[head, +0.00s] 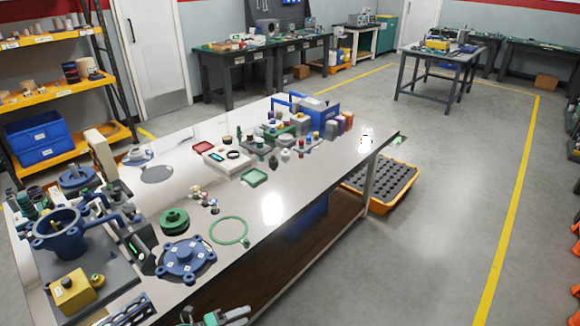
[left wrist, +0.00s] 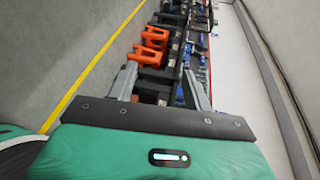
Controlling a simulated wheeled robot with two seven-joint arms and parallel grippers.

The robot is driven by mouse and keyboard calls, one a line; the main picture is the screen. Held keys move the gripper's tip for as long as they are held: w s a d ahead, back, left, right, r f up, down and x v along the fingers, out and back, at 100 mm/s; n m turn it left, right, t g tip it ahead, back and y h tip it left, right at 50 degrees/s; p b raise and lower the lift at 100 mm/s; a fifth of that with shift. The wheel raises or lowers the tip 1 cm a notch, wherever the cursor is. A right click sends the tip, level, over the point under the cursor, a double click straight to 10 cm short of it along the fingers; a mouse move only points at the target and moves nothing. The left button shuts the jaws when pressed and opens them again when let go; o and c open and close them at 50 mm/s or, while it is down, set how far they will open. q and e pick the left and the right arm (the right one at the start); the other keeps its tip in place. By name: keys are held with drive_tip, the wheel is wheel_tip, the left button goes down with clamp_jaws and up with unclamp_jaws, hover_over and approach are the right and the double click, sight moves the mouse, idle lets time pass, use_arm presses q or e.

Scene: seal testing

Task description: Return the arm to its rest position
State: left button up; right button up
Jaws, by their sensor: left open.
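My left gripper (head: 220,316) shows at the bottom edge of the head view, partly cut off. It is in front of the workbench's (head: 315,185) near edge and touches nothing that I can see. In the left wrist view my left gripper (left wrist: 160,82) is open, its two grey fingers apart with nothing held between them. Beyond the fingers are orange and black parts (left wrist: 150,45), blurred by distance, and a grey floor with a yellow line. My right gripper is not in view.
Near my left gripper the bench holds a blue flange (head: 186,259), a green ring (head: 229,230) and a blue pot-like housing (head: 58,232). An orange crate (head: 380,204) stands on the floor beyond the bench. Open floor (head: 440,240) lies to the right.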

use_arm(q)
drive_tip(key=s+a+f+n+y, duration=0.5)
drive_tip(key=s+f+n, duration=0.35)
drive_tip(key=f, duration=0.45)
drive_tip(key=s+a+f+n+y, duration=0.55)
drive_tip(key=s+f+n, duration=0.25)
drive_tip(key=f+n, duration=0.3)
drive_tip(key=s+f+n+g+y, duration=0.1)
drive_tip(key=s+f, duration=0.3)
drive_tip(key=s, duration=0.6)
drive_tip(key=s+f+n+g, duration=0.4)
drive_tip(key=s+f, duration=0.1)
drive_tip(key=s, duration=0.6)
drive_tip(key=s+a+f+n+g+y, duration=0.1)
drive_tip(key=s+f+n+g, duration=0.1)
drive_tip(key=s, duration=0.8)
wheel_tip(320, 180, down, 2)
drive_tip(key=shift+s+f+n+g+y, duration=0.15)
drive_tip(key=shift+s+n+g+y, duration=0.2)
drive_tip(key=shift+n, duration=0.3)
drive_tip(key=shift+a, duration=0.1)
drive_tip(key=shift+c, duration=0.4)
